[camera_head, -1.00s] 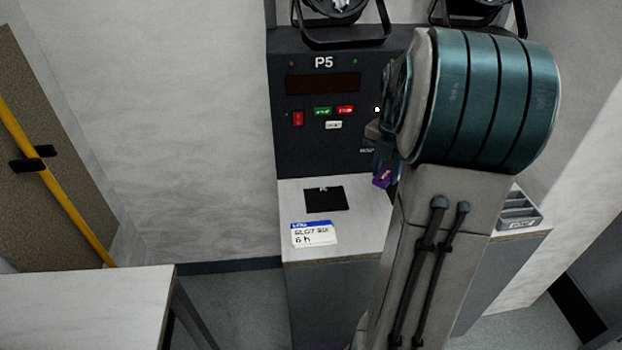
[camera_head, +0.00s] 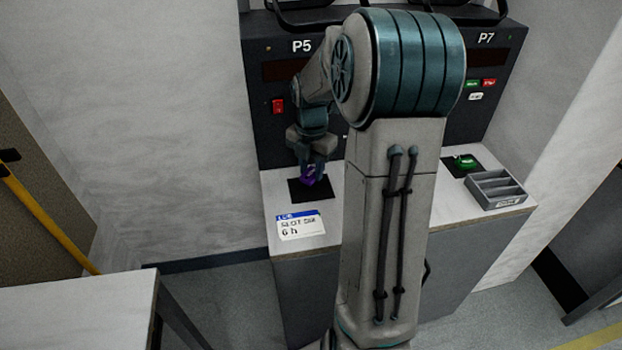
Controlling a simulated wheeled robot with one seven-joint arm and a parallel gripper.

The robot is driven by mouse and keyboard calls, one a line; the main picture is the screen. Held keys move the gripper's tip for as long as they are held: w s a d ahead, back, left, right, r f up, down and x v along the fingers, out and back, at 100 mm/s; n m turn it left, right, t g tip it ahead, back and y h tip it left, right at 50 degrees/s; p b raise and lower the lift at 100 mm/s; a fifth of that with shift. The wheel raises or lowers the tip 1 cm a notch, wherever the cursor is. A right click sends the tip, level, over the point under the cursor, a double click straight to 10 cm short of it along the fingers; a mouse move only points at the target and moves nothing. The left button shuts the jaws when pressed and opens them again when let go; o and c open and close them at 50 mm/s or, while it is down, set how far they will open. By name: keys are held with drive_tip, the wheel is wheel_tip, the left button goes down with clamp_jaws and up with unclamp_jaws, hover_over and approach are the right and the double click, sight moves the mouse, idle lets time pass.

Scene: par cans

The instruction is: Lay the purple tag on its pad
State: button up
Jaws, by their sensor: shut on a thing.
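The purple tag (camera_head: 308,179) is between the fingers of my gripper (camera_head: 312,174), which is shut on it. The tag shows over the black pad (camera_head: 302,193) below the P5 panel. I cannot tell whether the tag touches the pad. The fingers partly hide the tag, and the tag and fingers cover the back part of the pad.
A white label card (camera_head: 301,225) lies just in front of the pad. A green item (camera_head: 464,162) sits on another black pad at the right, beside a grey divided tray (camera_head: 497,189). A dark panel (camera_head: 268,120) stands behind. A separate table (camera_head: 80,310) is at lower left.

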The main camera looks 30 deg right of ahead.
sight(312, 172)
drive_tip(key=shift+f, duration=1.85)
drive_tip(key=shift+f, duration=0.1)
drive_tip(key=o, duration=1)
drive_tip(key=shift+c, duration=0.2)
